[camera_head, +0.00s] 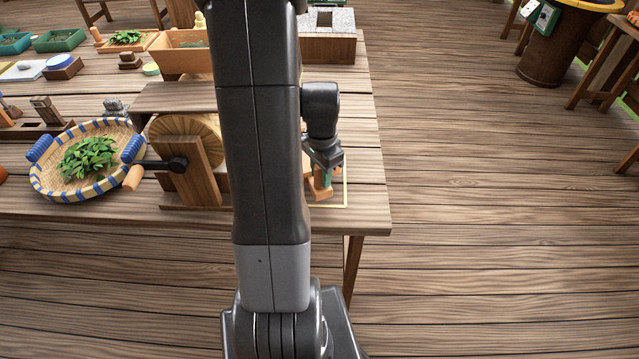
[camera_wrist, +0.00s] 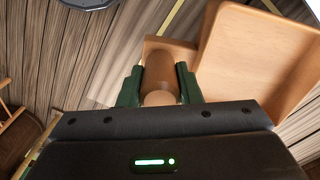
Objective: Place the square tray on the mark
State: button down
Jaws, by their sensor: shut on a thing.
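The square tray is light brown wood with raised walls and fills the upper right of the wrist view (camera_wrist: 248,62). My gripper's green fingers (camera_wrist: 158,88) are shut on its round wooden handle, one finger on each side. In the head view my gripper (camera_head: 324,174) is over the table's right front corner, and a small part of the tray (camera_head: 318,192) shows below it. My arm hides the rest. The mark is a pale yellow outline (camera_head: 346,188) on the table around that spot; a yellow line also shows in the wrist view (camera_wrist: 173,17). I cannot tell whether the tray touches the table.
A wooden stand with a drum and crank (camera_head: 190,165) stands left of my arm. A blue-and-cream basket with green leaves (camera_head: 45,186) lies further left. A grey-topped wooden box (camera_head: 328,48) is at the back. The table edge (camera_head: 385,215) is close on the right.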

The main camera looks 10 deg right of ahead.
jog(key=shift+f, duration=2.1)
jog(key=shift+f, duration=0.25)
jog(key=c, duration=1)
grip_release()
jog(key=shift+c, duration=0.2)
jog(key=shift+r, duration=0.1)
notch_tip(320, 180, up, 12)
jog(key=shift+r, duration=0.15)
jog(key=shift+o, duration=0.5)
